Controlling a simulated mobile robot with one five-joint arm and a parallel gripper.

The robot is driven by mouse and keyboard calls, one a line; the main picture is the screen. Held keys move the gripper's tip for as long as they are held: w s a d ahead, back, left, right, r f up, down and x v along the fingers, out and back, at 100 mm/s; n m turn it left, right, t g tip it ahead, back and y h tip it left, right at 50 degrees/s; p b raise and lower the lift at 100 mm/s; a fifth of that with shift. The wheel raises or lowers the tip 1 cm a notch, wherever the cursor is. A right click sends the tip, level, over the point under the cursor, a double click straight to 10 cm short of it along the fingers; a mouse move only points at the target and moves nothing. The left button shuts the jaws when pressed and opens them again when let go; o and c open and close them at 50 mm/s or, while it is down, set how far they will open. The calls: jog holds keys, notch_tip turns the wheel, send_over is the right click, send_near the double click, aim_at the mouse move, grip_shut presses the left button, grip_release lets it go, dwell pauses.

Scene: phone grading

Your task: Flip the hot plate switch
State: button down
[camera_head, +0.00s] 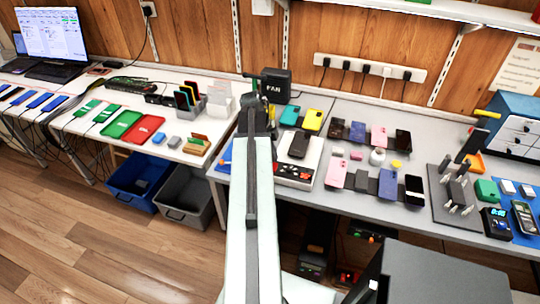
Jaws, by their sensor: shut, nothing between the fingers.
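The hot plate (314,158) is a white box on the grey bench, just right of my arm. A dark phone (299,144) lies on its top. Its black front panel (293,171) carries small red controls; which one is the switch is too small to tell. My arm reaches up from the bottom middle and covers the bench left of the plate. My gripper (268,122) is the dark end of the arm, beside the plate's left side. It is shut and holds nothing. Its fingertips are hard to make out.
A black fan box (275,86) stands behind the plate. Several phones lie on the bench to the right, near a black stand (456,190). The white table (100,150) at left holds trays and phones. Two bins (185,203) stand below it.

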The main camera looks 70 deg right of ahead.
aim_at(276, 164)
notch_tip(276, 164, down, 2)
jog(key=shift+d+f+b, duration=0.15)
jog(key=shift+f+b, duration=0.05)
jog(key=shift+b, duration=0.3)
jog(key=shift+r, duration=0.1)
jog(key=shift+d+f+b, duration=0.3)
jog(key=shift+f+b, duration=0.2)
jog(key=shift+b, duration=0.15)
jog(key=shift+r, duration=0.1)
jog(key=shift+a, duration=0.15)
